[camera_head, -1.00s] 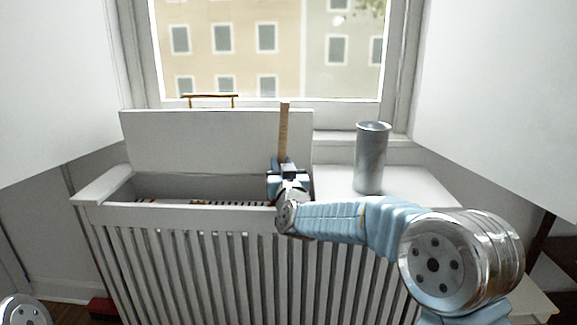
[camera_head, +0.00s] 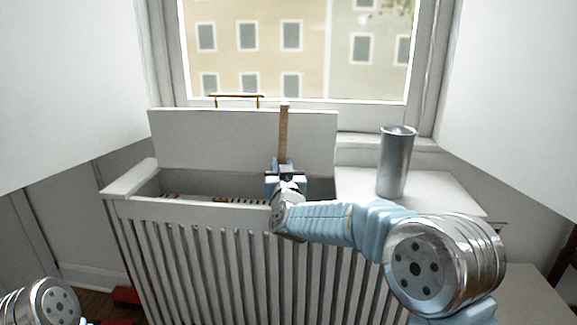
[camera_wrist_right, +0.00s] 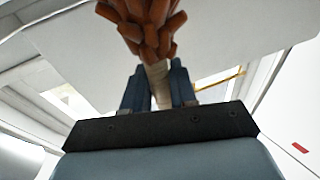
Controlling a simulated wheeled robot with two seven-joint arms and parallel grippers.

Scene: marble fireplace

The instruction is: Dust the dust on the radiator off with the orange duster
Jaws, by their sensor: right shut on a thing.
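My right gripper (camera_head: 286,178) is shut on the duster, whose wooden handle (camera_head: 284,130) stands upright above it. In the right wrist view the duster's orange-brown head (camera_wrist_right: 145,25) shows beyond the fingers (camera_wrist_right: 160,85). In the head view that head is hidden, below the gripper. The radiator (camera_head: 215,250) is inside or behind a white slatted cover whose lid is raised. The gripper is at the open top, at the right part of the opening. Dust is too small to make out. The left gripper is out of view; only part of my left arm shows at the bottom left.
The raised lid (camera_head: 225,140) with a brass handle (camera_head: 236,97) leans before the window. A red object (camera_head: 127,297) lies on the floor at the left.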

